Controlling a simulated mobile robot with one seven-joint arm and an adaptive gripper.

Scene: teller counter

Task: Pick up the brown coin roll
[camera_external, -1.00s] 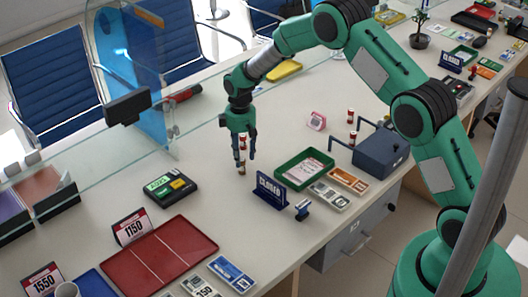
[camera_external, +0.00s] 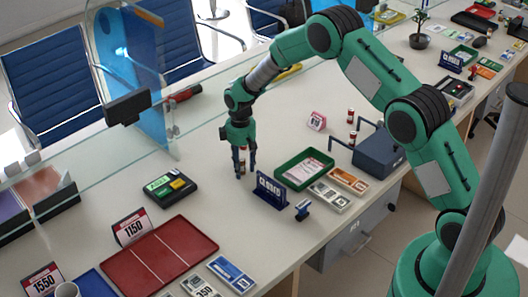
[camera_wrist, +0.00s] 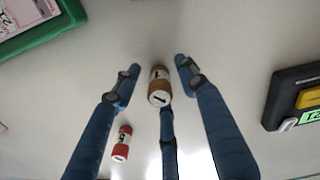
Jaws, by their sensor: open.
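The brown coin roll (camera_wrist: 159,86) stands upright on the counter, with its pale marked end toward the wrist camera. My gripper (camera_wrist: 157,84) is open around it, with blue fingers on both sides and one below in the wrist view. I see gaps between the side fingers and the roll. In the external view my gripper (camera_external: 245,174) is low over the counter, and its fingers mostly hide the roll.
A red coin roll (camera_wrist: 122,143) stands close by, beside the left finger. A green tray (camera_external: 304,182) and a blue CLOSED sign (camera_external: 271,190) are to the right. A black device (camera_external: 170,187) is to the left, with clear counter between.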

